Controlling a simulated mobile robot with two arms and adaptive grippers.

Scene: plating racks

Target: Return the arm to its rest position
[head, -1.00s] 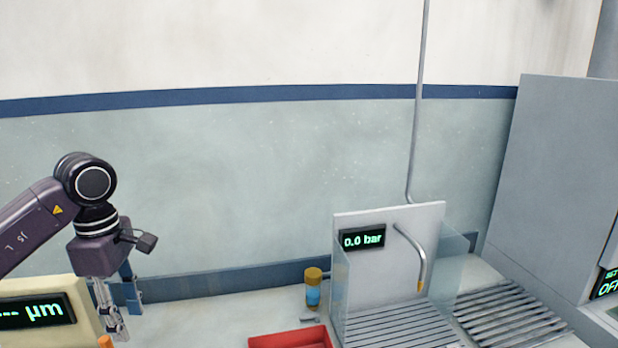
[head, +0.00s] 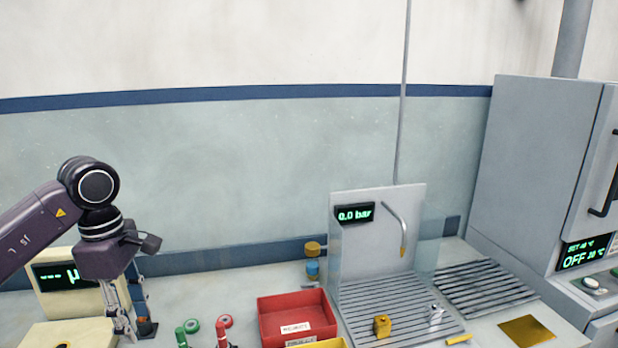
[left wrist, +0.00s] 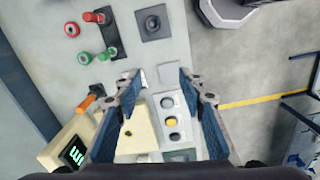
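My left arm comes in from the left in the head view. My left gripper (head: 122,334) hangs fingers-down over the left part of the bench, beside the cream display box (head: 85,297). In the left wrist view the left gripper (left wrist: 160,88) has its two fingers spread wide apart with nothing between them. Below the fingers are the bench top and a cream unit (left wrist: 138,128). My right gripper is not in view.
Red and green handles (head: 222,326) stand right of the gripper.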

